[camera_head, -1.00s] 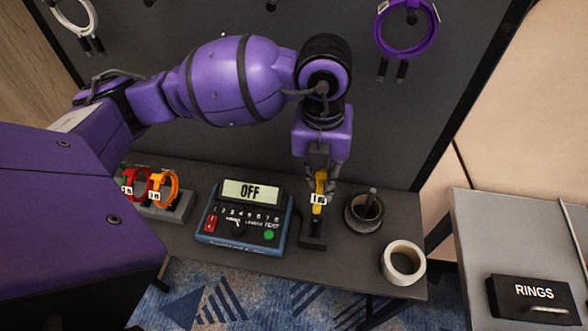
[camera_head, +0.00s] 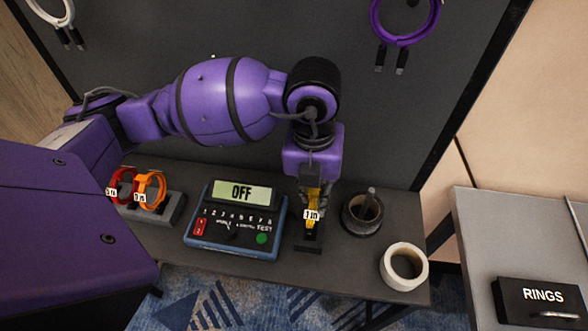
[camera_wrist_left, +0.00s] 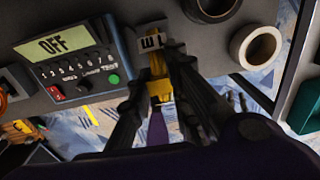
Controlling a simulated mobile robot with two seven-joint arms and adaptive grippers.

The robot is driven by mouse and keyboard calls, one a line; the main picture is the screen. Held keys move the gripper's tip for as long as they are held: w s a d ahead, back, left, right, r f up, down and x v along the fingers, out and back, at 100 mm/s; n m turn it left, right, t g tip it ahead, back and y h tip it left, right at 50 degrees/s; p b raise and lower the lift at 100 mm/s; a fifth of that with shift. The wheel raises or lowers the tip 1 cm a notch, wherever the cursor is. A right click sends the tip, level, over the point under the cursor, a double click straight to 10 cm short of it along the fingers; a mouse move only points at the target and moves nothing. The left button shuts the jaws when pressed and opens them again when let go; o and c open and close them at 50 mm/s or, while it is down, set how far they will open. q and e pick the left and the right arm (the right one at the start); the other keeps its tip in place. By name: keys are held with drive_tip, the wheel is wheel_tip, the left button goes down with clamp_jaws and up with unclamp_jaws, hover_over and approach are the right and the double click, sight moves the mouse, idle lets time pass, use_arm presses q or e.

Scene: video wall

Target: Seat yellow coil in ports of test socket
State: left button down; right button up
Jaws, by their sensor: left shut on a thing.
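My left gripper (camera_head: 311,205) is shut on the yellow coil (camera_head: 312,226), which carries a white "1 m" tag. The coil also shows between the fingers in the left wrist view (camera_wrist_left: 159,88). It is held upright at the dark test socket (camera_head: 308,247), right of the tester. The fingers and tag hide the coil's lower ends, so I cannot tell whether they are in the ports. My right gripper is not in view.
A blue tester (camera_head: 237,218) reading "OFF" stands just left of the socket. A dark cup (camera_head: 362,214) and a white tape roll (camera_head: 404,266) stand to the right. Red (camera_head: 123,186) and orange (camera_head: 150,190) coils sit in a grey rack (camera_head: 168,212) at the left.

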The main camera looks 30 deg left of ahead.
use_arm(q)
drive_tip(key=shift+r, duration=0.1)
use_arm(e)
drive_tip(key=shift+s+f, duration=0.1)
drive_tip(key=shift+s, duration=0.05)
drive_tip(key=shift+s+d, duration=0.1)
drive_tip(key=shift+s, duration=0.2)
use_arm(q)
drive_tip(key=shift+w+d, duration=0.1)
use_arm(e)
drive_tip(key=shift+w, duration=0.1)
use_arm(q)
drive_tip(key=shift+f, duration=0.2)
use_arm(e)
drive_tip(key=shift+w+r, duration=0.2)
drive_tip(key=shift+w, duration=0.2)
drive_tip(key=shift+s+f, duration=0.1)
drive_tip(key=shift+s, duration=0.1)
